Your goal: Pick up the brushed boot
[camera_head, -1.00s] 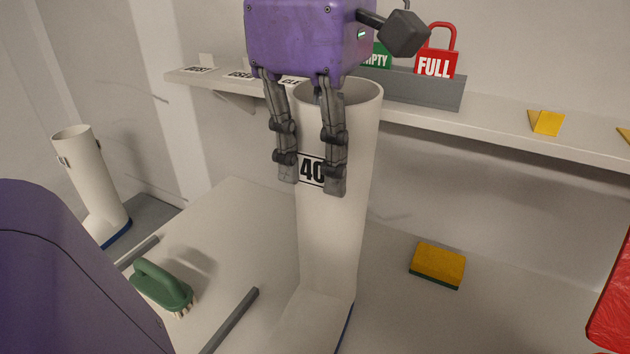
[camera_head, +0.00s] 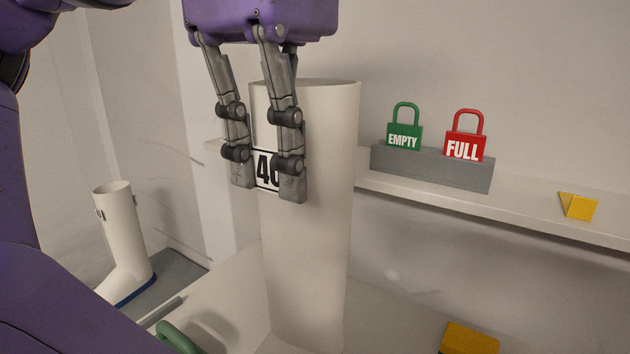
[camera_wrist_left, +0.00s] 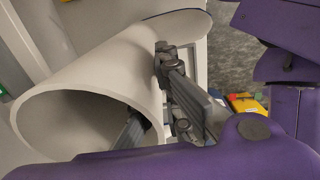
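A tall white boot (camera_head: 310,220) with a label reading 40 stands upright in the middle of the head view. Its foot is cut off by the bottom edge. My left gripper (camera_head: 265,185) comes from above and is shut on the boot's wall near the rim. Two fingers lie outside on the label side, partly covering the label, and another reaches down behind the rim. In the left wrist view the boot's open top (camera_wrist_left: 85,120) faces the camera, with a finger inside it and fingers (camera_wrist_left: 180,85) outside. My right gripper is not in view.
Another white boot (camera_head: 123,235) with a blue sole stands at the left. A green brush (camera_head: 175,338) and a yellow sponge (camera_head: 470,338) are at the bottom. A shelf (camera_head: 440,195) carries a green EMPTY lock (camera_head: 403,130), a red FULL lock (camera_head: 465,137) and a yellow piece (camera_head: 578,206).

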